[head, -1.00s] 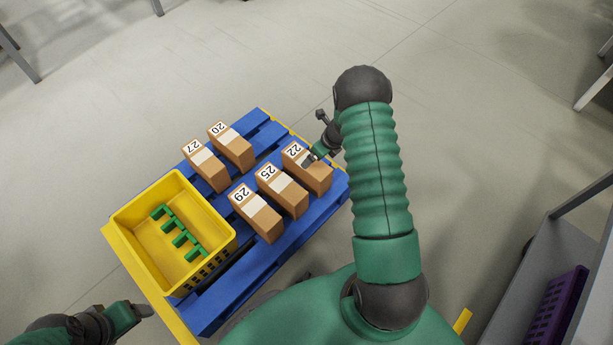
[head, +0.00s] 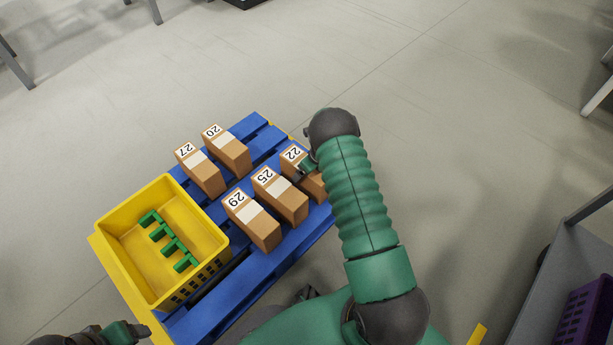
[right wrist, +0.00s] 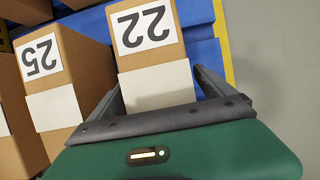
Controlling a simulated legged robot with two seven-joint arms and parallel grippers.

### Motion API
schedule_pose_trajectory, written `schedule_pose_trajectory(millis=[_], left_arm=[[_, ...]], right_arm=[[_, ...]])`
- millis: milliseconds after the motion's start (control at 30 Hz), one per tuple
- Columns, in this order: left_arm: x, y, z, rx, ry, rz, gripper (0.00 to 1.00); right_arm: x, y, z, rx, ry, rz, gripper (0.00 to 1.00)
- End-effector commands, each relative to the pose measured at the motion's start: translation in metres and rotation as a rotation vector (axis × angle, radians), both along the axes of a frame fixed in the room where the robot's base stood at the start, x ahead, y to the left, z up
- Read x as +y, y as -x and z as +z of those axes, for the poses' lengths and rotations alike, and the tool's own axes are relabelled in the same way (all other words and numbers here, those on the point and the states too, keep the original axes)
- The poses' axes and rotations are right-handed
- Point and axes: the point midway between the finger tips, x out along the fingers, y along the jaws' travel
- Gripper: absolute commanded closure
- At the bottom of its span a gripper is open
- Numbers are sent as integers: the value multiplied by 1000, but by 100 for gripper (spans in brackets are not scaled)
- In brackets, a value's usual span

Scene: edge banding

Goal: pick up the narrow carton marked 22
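The narrow brown carton marked 22 (head: 293,154) stands on the blue pallet, at the right end of the near row. My right forearm covers part of it in the head view. In the right wrist view the carton (right wrist: 152,52) shows its number label and a white band. My right gripper (right wrist: 158,88) is open, with one finger on each side of this carton; a small gap shows at the right finger. Contact on the left side cannot be told. My left gripper (head: 138,331) is at the bottom left, away from the cartons; its fingers are unclear.
Carton 25 (head: 281,198) stands close on the left of carton 22, with carton 29 (head: 252,222) beyond it. Cartons 27 (head: 201,171) and 20 (head: 227,151) stand behind. A yellow crate (head: 112,212) with green parts sits on the blue pallet (head: 193,324).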

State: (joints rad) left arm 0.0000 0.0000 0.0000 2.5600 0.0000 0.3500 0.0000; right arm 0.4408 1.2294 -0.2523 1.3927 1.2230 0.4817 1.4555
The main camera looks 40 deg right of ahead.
Motion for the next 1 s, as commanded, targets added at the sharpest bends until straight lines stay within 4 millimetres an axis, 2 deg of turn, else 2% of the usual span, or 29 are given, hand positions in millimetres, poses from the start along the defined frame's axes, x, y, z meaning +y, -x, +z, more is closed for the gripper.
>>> schedule_pose_trajectory(millis=[67, 633, 867, 1000], left_arm=[[0, 0, 0, 0, 0, 0, 27], [0, 0, 0, 0, 0, 0, 27], [0, 0, 1, 0, 0, 0, 27], [0, 0, 12, 0, 0, 0, 27]], right_arm=[[0, 0, 0, 0, 0, 0, 18], [0, 0, 0, 1, 0, 0, 93], [0, 0, 2, -1, 1, 0, 95], [-1, 0, 16, -1, 1, 0, 95]])
